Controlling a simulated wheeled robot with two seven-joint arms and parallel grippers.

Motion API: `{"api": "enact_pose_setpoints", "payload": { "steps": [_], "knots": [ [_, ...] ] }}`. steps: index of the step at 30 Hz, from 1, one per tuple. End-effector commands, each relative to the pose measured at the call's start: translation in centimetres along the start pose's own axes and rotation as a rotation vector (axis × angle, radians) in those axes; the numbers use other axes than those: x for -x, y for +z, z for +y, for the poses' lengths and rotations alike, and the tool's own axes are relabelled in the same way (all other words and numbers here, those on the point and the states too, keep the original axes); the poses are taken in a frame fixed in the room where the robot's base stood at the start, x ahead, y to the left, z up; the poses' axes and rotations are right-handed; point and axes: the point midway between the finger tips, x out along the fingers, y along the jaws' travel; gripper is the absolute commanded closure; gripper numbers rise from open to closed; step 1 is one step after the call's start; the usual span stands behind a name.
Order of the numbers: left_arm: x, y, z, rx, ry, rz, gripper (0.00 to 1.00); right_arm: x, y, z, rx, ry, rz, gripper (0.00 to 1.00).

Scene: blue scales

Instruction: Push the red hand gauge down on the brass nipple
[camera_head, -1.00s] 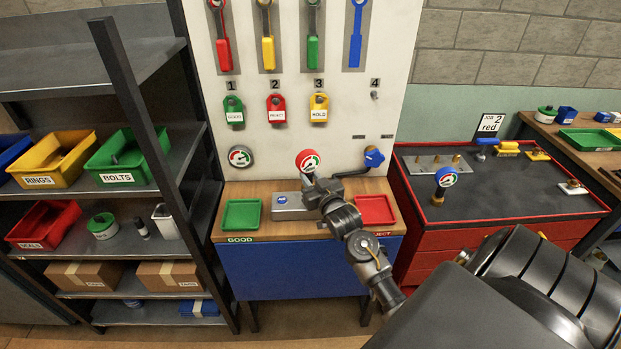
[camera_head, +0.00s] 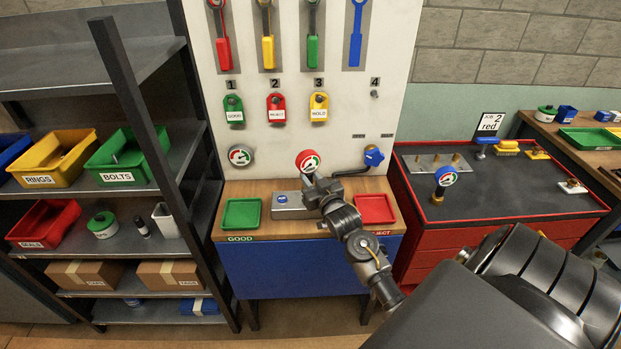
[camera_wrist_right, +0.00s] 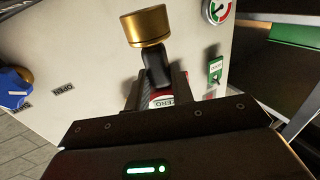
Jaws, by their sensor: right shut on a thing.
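A brass fitting (camera_wrist_right: 146,27) shows at the end of the neck. I cannot tell a separate brass nipple under it. My gripper hides the right part of the grey block (camera_head: 293,206). My left gripper is not in view.
A green tray (camera_head: 241,213) and a red tray (camera_head: 374,208) flank the grey block. Behind stand a wall gauge (camera_head: 240,156) and a blue valve handle (camera_head: 373,156). A blue gauge (camera_head: 446,176) stands on the red cabinet, near a plate with brass fittings (camera_head: 435,161).

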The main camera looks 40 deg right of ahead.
Motion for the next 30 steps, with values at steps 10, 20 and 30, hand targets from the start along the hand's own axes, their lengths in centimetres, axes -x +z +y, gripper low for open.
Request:
{"api": "enact_pose_setpoints", "payload": {
  "steps": [10, 20, 30],
  "knots": [
    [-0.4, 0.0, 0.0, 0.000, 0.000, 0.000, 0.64, 0.0, 0.6, 0.0, 0.000, 0.000, 0.002, 1.00],
    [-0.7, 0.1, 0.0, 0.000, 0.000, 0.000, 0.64, 0.0, 1.1, 0.0, 0.000, 0.000, 0.003, 1.00],
    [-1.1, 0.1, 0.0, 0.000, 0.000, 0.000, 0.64, 0.0, 1.7, 0.0, 0.000, 0.000, 0.004, 1.00]
  ]
}}
